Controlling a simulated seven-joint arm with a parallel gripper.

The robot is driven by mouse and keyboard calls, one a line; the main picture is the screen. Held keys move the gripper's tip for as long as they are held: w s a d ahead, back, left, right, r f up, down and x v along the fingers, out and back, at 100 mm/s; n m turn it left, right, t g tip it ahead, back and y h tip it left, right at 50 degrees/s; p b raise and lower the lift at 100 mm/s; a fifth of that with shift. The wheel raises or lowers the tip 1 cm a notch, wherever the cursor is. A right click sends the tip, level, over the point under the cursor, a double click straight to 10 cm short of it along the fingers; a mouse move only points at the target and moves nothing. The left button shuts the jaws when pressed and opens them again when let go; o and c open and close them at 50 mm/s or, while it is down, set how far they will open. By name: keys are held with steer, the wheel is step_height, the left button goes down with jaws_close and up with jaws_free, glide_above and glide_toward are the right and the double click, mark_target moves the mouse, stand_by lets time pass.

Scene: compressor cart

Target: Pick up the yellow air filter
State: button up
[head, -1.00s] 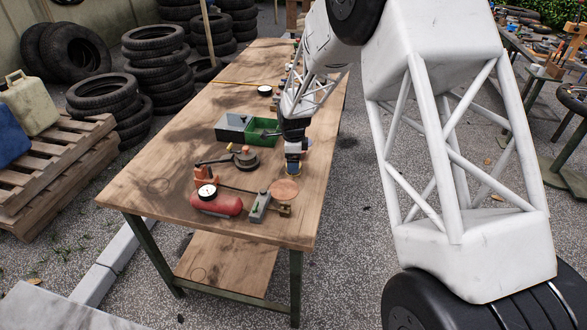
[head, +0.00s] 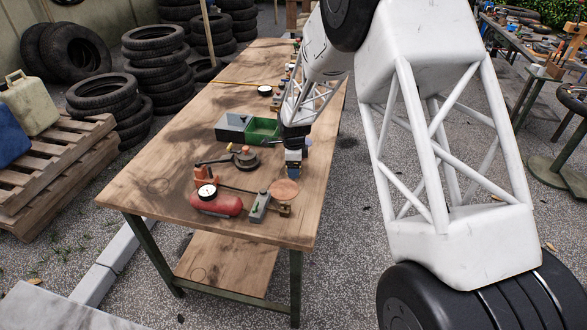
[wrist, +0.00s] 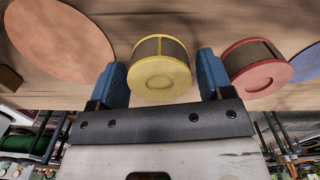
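The yellow air filter (wrist: 160,72) is a short cylinder with a yellow rim and a brown mesh side, seen in the wrist view. My gripper (wrist: 161,62) is open, with one blue finger on each side of it. Narrow gaps seem to remain, so I cannot tell whether either finger touches it. In the head view my gripper (head: 293,168) is low over the near right part of the workbench (head: 165,180), and the yellow filter is hidden there.
A red filter (wrist: 259,68) stands close beside the right finger. A round orange-tan disc (wrist: 60,38) lies to the left. In the head view, a red tank with a gauge (head: 217,204), a grey-and-green box (head: 262,131) and a grey block (head: 260,206) are nearby.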

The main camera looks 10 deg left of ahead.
steer(key=c, duration=0.7)
steer(key=shift+o, duration=0.2)
steer(key=shift+r, duration=0.1)
steer(key=shift+r, duration=0.75)
step_height(320, 180, up, 2)
steer(key=shift+s, duration=0.1)
steer(key=s+d, duration=0.2)
steer(key=s, duration=0.2)
steer(key=s+d+r, duration=0.1)
steer(key=s+d, duration=0.1)
steer(key=s, duration=0.3)
steer(key=s+d, duration=0.3)
steer(key=s, duration=0.2)
steer(key=shift+s+r, duration=0.1)
steer(key=shift+r, duration=0.05)
